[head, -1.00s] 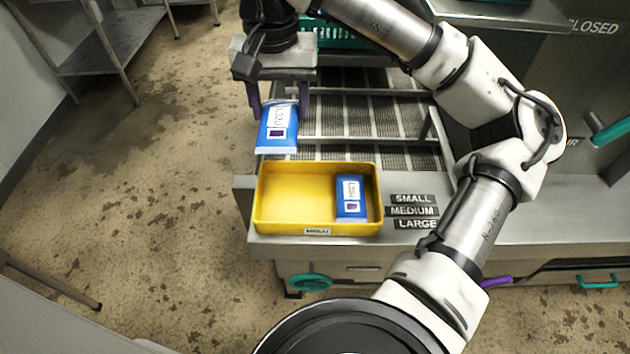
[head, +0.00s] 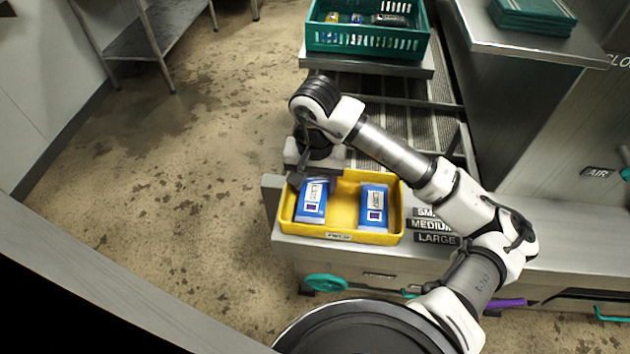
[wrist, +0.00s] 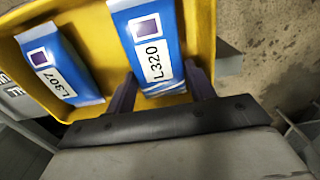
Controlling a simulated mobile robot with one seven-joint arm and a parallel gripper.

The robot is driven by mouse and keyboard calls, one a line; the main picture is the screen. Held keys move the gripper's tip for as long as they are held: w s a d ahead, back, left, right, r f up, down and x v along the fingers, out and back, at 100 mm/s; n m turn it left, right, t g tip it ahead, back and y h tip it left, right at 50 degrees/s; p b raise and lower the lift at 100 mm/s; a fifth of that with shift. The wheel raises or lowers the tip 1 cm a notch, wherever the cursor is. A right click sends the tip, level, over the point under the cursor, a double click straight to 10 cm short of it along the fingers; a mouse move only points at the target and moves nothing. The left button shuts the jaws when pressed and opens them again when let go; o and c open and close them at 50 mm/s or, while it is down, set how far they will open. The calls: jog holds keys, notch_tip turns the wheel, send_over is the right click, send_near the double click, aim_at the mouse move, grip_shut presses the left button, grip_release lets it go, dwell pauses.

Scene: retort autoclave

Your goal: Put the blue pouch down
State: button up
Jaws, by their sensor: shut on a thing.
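My gripper (wrist: 162,88) is shut on a blue pouch (wrist: 152,50) with a white L320 label, its purple fingers on either side of the pouch's near end. In the head view this pouch (head: 311,203) is in or just over the left half of the yellow tray (head: 340,237); I cannot tell whether it touches the tray floor. My fingertips are hidden in the head view.
The tray stands on the steel counter's front left end, beside plates reading MEDIUM (head: 430,225) and LARGE (head: 436,239). A green crate (head: 367,40) with several items stands at the back. Open floor lies to the left.

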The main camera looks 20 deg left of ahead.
aim_at(315, 185)
jog(key=shift+f, duration=0.6)
jog(key=shift+f, duration=0.2)
jog(key=o, duration=0.7)
jog(key=shift+r, duration=0.1)
jog(key=shift+r, duration=0.25)
notch_tip(315, 185, up, 12)
jog(key=b, duration=0.3)
jog(key=shift+f, duration=0.1)
